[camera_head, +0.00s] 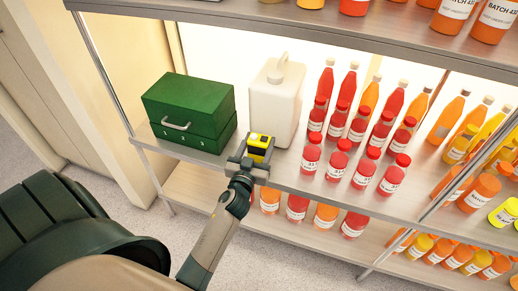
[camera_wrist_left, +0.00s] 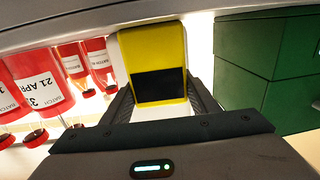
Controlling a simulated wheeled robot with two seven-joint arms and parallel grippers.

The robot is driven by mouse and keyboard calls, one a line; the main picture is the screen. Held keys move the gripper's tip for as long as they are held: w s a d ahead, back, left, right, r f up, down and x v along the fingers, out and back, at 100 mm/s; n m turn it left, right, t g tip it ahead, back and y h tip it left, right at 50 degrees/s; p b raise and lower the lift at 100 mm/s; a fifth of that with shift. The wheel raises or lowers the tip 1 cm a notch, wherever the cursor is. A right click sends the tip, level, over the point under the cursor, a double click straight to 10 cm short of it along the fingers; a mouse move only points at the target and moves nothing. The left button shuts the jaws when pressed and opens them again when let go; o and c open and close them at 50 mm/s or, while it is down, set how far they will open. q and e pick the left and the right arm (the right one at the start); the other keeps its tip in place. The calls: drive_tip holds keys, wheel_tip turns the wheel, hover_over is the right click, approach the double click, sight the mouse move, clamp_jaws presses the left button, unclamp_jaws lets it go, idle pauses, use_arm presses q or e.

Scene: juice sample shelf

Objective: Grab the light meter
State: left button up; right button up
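The light meter, a small yellow and black box (camera_head: 259,144), stands at the front of the middle shelf, beside the green case and in front of the white jug. My left gripper (camera_head: 251,160) reaches it from the front, with its fingers spread on either side. In the left wrist view the meter's yellow face with a dark panel (camera_wrist_left: 155,60) lies straight ahead between the fingers (camera_wrist_left: 160,103). The fingers look open, with no clear grip on it; contact at the sides is hard to tell. My right gripper is out of view.
The green case (camera_head: 190,107) stands left of the meter and the white jug (camera_head: 275,100) behind it. Red juice bottles (camera_head: 311,153) stand close to the right. The shelf above (camera_head: 400,32) and the bottles on the shelf below (camera_head: 297,207) bound the space.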

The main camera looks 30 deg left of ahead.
sight(259, 139)
use_arm(q)
drive_tip(key=shift+r, duration=0.1)
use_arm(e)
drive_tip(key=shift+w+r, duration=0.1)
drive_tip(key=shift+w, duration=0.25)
use_arm(q)
drive_tip(key=shift+r, duration=0.1)
drive_tip(key=shift+r, duration=0.2)
wheel_tip(259, 139, up, 3)
drive_tip(key=shift+r+p, duration=0.1)
drive_tip(key=shift+p, duration=0.45)
drive_tip(key=s+d+r, duration=0.4)
drive_tip(key=d+r, duration=0.3)
drive_tip(key=d, duration=0.4)
drive_tip(key=shift+s, duration=0.15)
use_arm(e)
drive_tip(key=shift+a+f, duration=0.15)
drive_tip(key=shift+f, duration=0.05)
use_arm(q)
drive_tip(key=shift+r, duration=0.1)
